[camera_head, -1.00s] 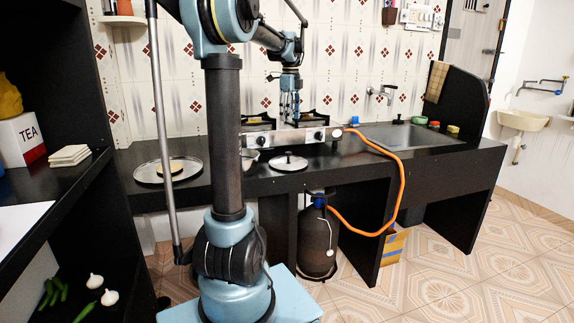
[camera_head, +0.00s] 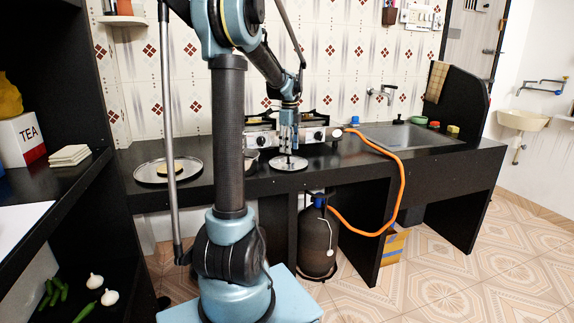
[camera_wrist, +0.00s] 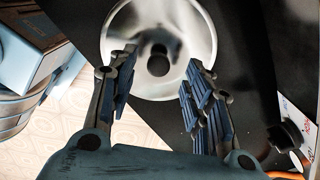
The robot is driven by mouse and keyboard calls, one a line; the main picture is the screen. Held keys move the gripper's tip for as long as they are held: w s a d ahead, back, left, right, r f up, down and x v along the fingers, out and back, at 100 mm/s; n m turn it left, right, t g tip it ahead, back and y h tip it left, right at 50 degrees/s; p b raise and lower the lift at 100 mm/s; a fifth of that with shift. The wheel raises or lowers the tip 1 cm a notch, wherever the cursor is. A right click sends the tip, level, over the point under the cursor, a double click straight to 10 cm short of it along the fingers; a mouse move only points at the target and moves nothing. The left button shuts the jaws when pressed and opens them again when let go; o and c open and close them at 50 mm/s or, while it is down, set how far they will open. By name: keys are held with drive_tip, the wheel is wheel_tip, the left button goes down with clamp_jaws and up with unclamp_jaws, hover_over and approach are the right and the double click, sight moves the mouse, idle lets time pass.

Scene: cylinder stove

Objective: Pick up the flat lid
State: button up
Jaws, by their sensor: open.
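The flat lid (camera_head: 288,166) is a round, shiny metal disc with a dark knob in its middle. It lies on the black counter in front of the stove. In the wrist view the lid (camera_wrist: 185,40) fills the upper middle, with its dark knob (camera_wrist: 158,62) between and just beyond my fingertips. My gripper (camera_head: 288,148) is above the lid and points down. In the wrist view my gripper (camera_wrist: 156,72) is open, with one finger on each side of the knob and nothing held. I cannot tell whether the fingertips touch the lid.
The stove (camera_head: 262,137) stands behind the lid, and its knob (camera_wrist: 290,135) shows at right in the wrist view. An orange hose (camera_head: 402,175) runs from it to a dark gas cylinder (camera_head: 318,240) below. A metal plate (camera_head: 148,171) lies left; a sink (camera_head: 400,138) is right.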

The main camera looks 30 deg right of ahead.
sight(288, 158)
drive_tip(key=shift+a+f, duration=0.15)
drive_tip(key=shift+f, duration=1.8)
clamp_jaws()
drive_tip(key=shift+r, duration=0.1)
